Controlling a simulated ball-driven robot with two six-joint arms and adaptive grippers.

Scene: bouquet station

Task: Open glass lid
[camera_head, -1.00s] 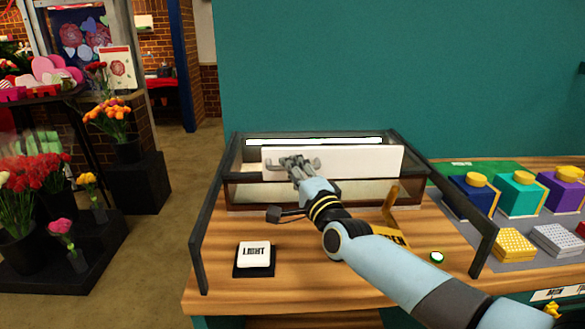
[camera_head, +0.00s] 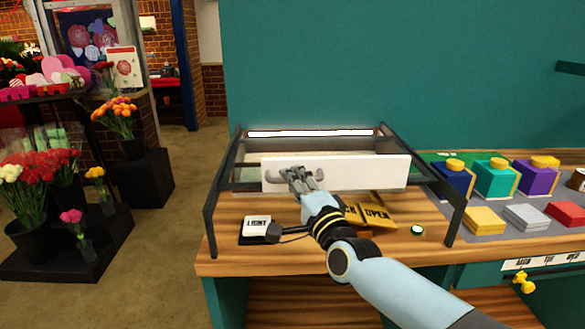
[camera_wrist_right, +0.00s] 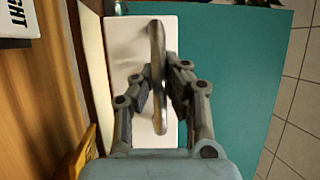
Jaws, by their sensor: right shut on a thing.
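The glass case stands on the wooden counter with a dark frame (camera_head: 222,195). A wide white panel (camera_head: 370,174) with a grey bar handle (camera_head: 272,180) spans its front, and clear glass is hard to make out. My right gripper (camera_head: 303,182) is at this handle, left of the panel's middle. In the right wrist view the handle (camera_wrist_right: 156,50) passes between my fingers, which are shut on it, with the white panel (camera_wrist_right: 128,60) behind. My left gripper is not in view.
A round green-rimmed button (camera_head: 417,230) is at the right. Coloured boxes (camera_head: 495,178) fill the right side. Flower buckets (camera_head: 30,235) stand on the left floor.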

